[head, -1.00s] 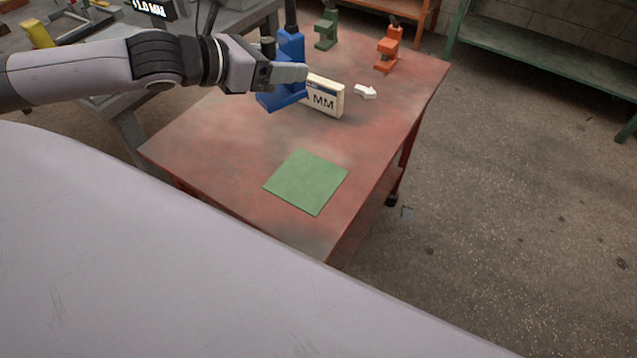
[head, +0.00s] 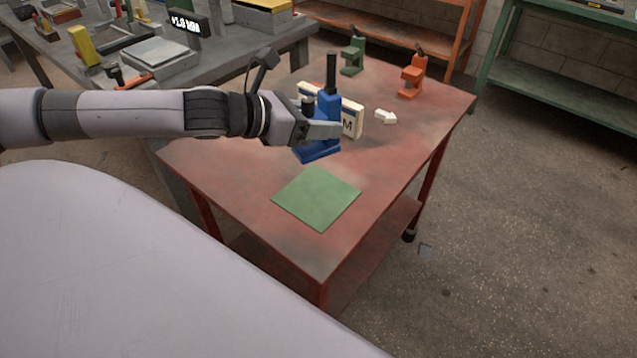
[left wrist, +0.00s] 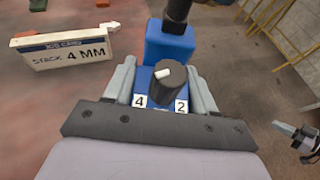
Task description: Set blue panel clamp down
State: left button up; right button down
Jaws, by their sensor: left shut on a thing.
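The blue panel clamp (head: 319,148) has a black handle on top and is held over the red table (head: 240,178). My left gripper (head: 338,130) is shut on it, seen from the left in the head view. In the left wrist view the blue clamp (left wrist: 170,42) sits between the two grey fingers, with a black knob and labels 4 and 2 in front. A green square mat (head: 316,198) lies flat and empty on the table, nearer than the clamp. I cannot tell whether the clamp's base touches the table.
A job card (left wrist: 68,50) reading "STACK 4 MM" stands behind the clamp. A white arrow (head: 386,116), an orange clamp (head: 412,75) and a green clamp (head: 353,54) are farther back. A grey bench (head: 225,45) with tools stands at the left.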

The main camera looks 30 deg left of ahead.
aim_at(319, 154)
pick_arm(q)
notch_tip(319, 154, down, 8)
jog(key=b, duration=0.4)
jog(key=shift+r, duration=0.2)
notch_tip(319, 154, down, 4)
jog(key=b, duration=0.2)
jog(key=shift+b, duration=0.3)
jog(key=shift+f, duration=0.3)
jog(key=shift+r, duration=0.15)
jog(key=o, duration=1)
jog(key=shift+f, duration=0.25)
jog(key=o, duration=0.3)
jog(key=shift+o, duration=0.2)
